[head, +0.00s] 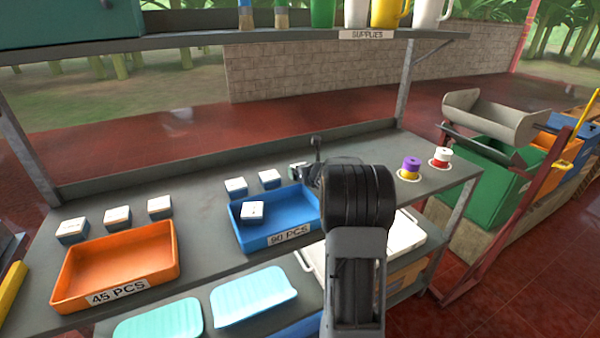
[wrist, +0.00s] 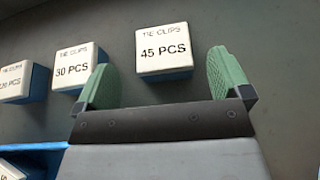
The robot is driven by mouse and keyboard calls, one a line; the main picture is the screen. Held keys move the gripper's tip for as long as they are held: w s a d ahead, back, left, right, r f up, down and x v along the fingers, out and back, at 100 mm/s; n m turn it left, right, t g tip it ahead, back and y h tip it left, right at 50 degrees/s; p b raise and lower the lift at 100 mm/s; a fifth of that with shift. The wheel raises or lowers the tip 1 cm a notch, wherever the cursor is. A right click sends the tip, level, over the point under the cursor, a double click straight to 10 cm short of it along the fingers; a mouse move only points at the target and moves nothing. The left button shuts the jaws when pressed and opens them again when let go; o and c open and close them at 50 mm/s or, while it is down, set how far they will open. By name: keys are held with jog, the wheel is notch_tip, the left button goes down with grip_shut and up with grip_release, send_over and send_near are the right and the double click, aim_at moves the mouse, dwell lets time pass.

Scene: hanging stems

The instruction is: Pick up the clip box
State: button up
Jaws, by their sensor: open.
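A white-topped clip box labelled "TIE CLIPS 45 PCS" (wrist: 164,48) with a blue lower part stands on the grey shelf, ahead of my gripper in the wrist view. My gripper (wrist: 161,80) is open, with green fingers spread wide and nothing held. A "30 PCS" box (wrist: 80,66) is beyond the left finger, and another box (wrist: 16,80) with a partly cut-off label is farther left. In the head view my arm hides most of the gripper and the spot around it.
A blue tray labelled "90 PCS" (head: 292,234) holds one box (head: 252,211). An orange tray labelled "45 PCS" (head: 113,268) is empty, with three boxes behind it. Purple-yellow and red-white spools (head: 440,158) stand at right. A supplies shelf (head: 250,38) runs overhead.

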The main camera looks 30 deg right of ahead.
jog(key=shift+p+x, duration=0.45)
jog(key=shift+x, duration=1.9)
jog(key=shift+d, duration=0.15)
jog(key=c, duration=1)
jog(key=shift+r, duration=0.1)
